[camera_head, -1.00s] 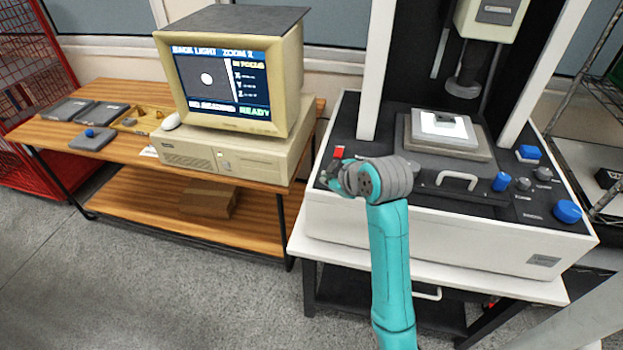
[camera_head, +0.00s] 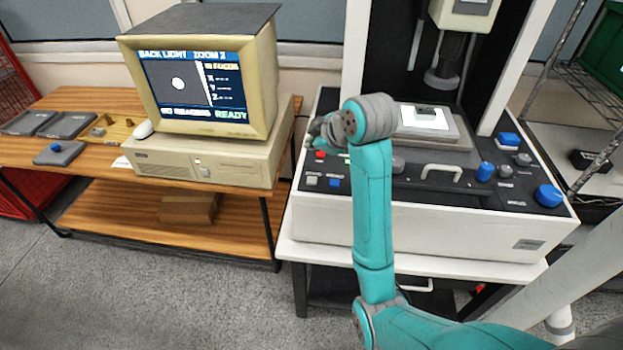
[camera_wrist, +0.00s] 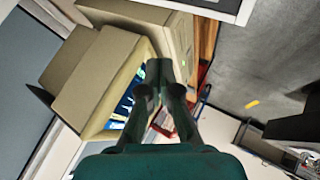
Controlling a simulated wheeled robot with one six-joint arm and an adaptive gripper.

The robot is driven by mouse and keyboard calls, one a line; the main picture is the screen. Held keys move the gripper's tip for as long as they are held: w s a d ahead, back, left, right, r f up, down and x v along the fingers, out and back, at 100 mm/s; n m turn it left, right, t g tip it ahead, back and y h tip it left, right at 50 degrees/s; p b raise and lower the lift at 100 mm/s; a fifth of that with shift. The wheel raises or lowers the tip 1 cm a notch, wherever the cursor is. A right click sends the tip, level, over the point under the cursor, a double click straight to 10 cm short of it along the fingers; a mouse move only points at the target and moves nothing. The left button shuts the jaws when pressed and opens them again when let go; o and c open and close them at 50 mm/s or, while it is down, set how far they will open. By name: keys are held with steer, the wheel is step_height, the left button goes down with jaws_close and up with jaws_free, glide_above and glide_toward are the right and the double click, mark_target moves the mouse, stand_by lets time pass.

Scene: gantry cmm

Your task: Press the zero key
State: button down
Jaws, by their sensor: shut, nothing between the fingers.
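A group of keys sits on the left end of the measuring machine's dark panel: a red key (camera_head: 320,155), a grey key (camera_head: 311,180) and a blue key (camera_head: 334,183). Their labels are too small to read, so I cannot tell which is the zero key. My gripper (camera_head: 314,138) is above and behind the red key, partly hidden by my wrist, and appears apart from the keys. In the wrist view, my gripper (camera_wrist: 158,72) has its fingers together and empty, with no key clearly visible.
A computer monitor (camera_head: 195,85) on a beige case (camera_head: 207,160) stands left of the panel. The machine's stage (camera_head: 440,140), a white handle (camera_head: 441,174) and blue knobs (camera_head: 548,195) lie to the right. A machine upright (camera_head: 357,65) rises behind my wrist.

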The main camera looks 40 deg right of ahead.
mark_target(313, 181)
steer(key=shift+f, duration=4.3)
steer(key=shift+f, duration=0.15)
steer(key=shift+f, duration=0.25)
steer(key=shift+f, duration=0.4)
steer(key=shift+r, duration=0.85)
steer(key=shift+r, duration=2.5)
